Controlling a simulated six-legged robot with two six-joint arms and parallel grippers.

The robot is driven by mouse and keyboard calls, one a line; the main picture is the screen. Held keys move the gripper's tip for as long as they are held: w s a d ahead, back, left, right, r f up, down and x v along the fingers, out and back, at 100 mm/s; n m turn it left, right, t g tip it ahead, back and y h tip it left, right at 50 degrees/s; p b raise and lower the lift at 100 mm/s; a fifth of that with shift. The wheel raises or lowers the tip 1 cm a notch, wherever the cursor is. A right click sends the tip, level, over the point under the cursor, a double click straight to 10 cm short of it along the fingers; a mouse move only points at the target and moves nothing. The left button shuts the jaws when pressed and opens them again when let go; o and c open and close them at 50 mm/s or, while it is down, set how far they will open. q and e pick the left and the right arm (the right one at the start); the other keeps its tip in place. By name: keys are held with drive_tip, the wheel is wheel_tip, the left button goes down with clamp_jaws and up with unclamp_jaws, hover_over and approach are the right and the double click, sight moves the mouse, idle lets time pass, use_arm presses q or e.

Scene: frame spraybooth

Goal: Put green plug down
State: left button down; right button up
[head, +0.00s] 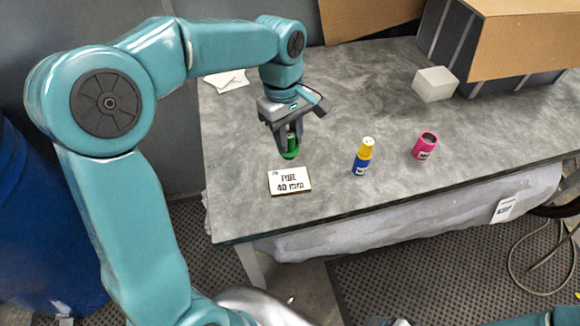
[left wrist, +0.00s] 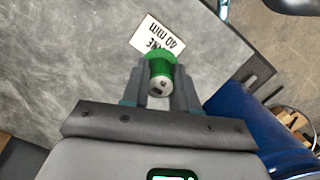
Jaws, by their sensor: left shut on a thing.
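The green plug (head: 289,151) is between the fingers of my left gripper (head: 287,138), which is shut on it. In the head view the plug points down, its lower end close to the grey table (head: 330,200); I cannot tell whether it touches. The left wrist view shows the plug (left wrist: 160,72) between the two fingers, with its wider green end away from the palm. The white label card (head: 289,180), marked with "40 mm", lies flat just in front of the plug. My right gripper is not in view.
A pink hollow cylinder (head: 425,146) stands farther right. A white block (head: 435,84) and a cardboard box (head: 520,40) are at the back right.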

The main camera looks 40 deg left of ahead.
use_arm(q)
wheel_tip(320, 180, down, 10)
drive_tip(key=shift+r, duration=0.1)
drive_tip(key=shift+w+f, duration=0.15)
drive_tip(key=shift+f, duration=0.25)
drive_tip(key=shift+f, duration=0.1)
drive_tip(key=c, duration=0.9)
unclamp_jaws()
drive_tip(key=shift+o, duration=0.2)
